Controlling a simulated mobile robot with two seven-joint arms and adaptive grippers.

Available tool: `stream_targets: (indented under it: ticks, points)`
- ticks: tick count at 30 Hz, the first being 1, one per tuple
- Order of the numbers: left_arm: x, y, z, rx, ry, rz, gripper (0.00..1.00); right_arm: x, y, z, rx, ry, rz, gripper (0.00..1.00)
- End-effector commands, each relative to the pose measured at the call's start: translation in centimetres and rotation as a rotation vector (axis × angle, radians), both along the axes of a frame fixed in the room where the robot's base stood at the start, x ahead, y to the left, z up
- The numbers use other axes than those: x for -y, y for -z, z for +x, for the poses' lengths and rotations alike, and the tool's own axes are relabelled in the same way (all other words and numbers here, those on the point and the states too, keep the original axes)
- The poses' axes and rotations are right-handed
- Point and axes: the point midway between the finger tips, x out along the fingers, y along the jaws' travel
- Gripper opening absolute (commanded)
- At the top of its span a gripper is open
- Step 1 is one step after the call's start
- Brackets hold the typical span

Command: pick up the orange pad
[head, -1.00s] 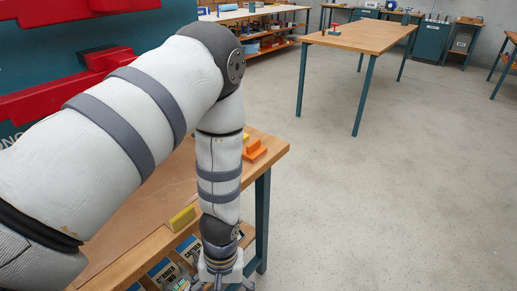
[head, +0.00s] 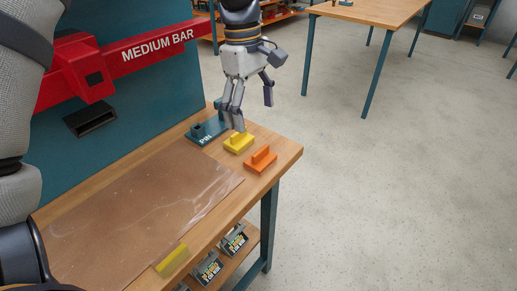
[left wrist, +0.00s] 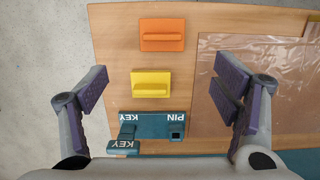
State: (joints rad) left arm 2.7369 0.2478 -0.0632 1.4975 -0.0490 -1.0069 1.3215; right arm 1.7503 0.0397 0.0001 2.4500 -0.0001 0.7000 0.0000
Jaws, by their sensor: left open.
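The orange pad (head: 260,160) lies flat on the wooden bench near its right corner, with a raised ridge across its top. It also shows at the top of the left wrist view (left wrist: 162,34), wholly in sight. My left gripper (head: 252,108) is open and empty, pointing down above the bench. It is above and behind the orange pad, nearer the yellow pad (head: 239,142). In the left wrist view the yellow pad (left wrist: 151,84) lies between the spread fingers, and the orange pad lies beyond it. My right gripper is not in view.
A teal block marked PIN and KEY (left wrist: 155,128) sits behind the yellow pad. A brown sheet (head: 150,200) covers much of the bench (head: 287,152). Another yellow block (head: 172,260) is at the front edge. A red bar (head: 150,55) is on the teal back panel.

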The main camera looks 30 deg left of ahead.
Motion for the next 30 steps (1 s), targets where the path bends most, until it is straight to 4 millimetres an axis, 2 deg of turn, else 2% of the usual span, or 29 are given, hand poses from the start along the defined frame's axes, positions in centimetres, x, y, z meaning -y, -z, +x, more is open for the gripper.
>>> stream_targets:
  ticks: [1,3,10,15,18,24,26,30]
  points:
    - [0.2,1.6,-0.2,-0.011,0.0,-0.002,0.82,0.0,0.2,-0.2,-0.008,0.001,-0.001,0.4]
    - [0.4,3.2,-0.2,-0.011,0.0,-0.002,0.82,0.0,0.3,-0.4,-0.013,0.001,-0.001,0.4]
    - [1.0,6.4,-0.2,-0.009,0.001,-0.001,0.82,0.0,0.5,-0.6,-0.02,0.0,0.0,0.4]
    - [2.0,9.6,-0.2,-0.008,0.002,0.0,0.82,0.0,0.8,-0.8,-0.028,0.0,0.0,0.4]
    - [2.1,10.4,-0.2,-0.005,0.002,-0.001,0.82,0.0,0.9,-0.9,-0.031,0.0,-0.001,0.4]
    - [2.1,10.4,-0.1,-0.001,0.002,0.0,0.82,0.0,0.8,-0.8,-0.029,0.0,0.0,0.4]
    - [2.1,10.4,-0.1,-0.001,0.002,0.0,0.7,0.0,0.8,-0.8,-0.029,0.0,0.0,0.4]
    - [2.1,10.4,-0.1,-0.002,0.002,0.0,0.39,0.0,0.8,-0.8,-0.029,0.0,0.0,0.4]
